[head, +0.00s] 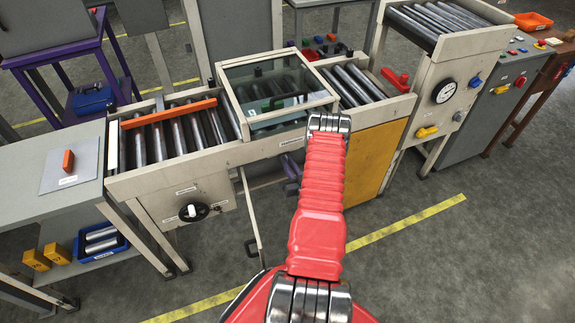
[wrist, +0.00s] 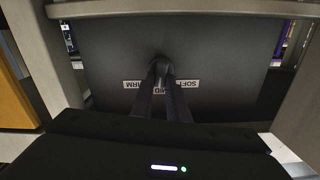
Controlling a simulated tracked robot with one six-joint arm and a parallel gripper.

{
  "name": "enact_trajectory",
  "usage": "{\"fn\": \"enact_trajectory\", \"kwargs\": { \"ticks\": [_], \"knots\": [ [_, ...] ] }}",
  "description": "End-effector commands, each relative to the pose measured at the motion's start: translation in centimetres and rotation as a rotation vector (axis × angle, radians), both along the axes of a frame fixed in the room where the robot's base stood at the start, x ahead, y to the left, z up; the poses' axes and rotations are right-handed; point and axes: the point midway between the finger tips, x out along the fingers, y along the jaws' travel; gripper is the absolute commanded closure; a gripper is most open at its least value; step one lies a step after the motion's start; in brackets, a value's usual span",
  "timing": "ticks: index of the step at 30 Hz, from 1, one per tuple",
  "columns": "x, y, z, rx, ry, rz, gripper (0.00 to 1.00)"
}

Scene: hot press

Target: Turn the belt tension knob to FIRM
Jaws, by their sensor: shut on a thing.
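In the wrist view a dark knob (wrist: 160,68) sits on a dark grey panel (wrist: 215,50). My gripper (wrist: 162,72) is shut on it, with its two dark fingers on either side. Upside-down labels lie around the knob: the FIRM label (wrist: 133,85) at left, MID partly hidden behind the fingers, and the SOFT label (wrist: 189,84) at right. The fingers cover most of the knob, so I cannot tell where it points. In the head view my red arm reaches toward the conveyor bench and hides the gripped knob.
Pale frame posts (wrist: 42,50) stand close on both sides of the panel, with a crossbar (wrist: 180,8) above it. In the head view a roller conveyor (head: 170,140) carries a glass-topped cover (head: 275,85). A yellow panel (head: 380,155) stands right of my arm.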

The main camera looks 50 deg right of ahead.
Motion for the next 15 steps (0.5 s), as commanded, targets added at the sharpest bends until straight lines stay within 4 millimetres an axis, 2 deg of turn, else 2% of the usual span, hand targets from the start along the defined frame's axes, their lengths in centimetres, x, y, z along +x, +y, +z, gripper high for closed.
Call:
{"fn": "enact_trajectory", "kwargs": {
  "ticks": [15],
  "knots": [
    [0.10, -0.10, -0.23, 0.394, -0.230, 0.011, 1.00]
  ]
}}
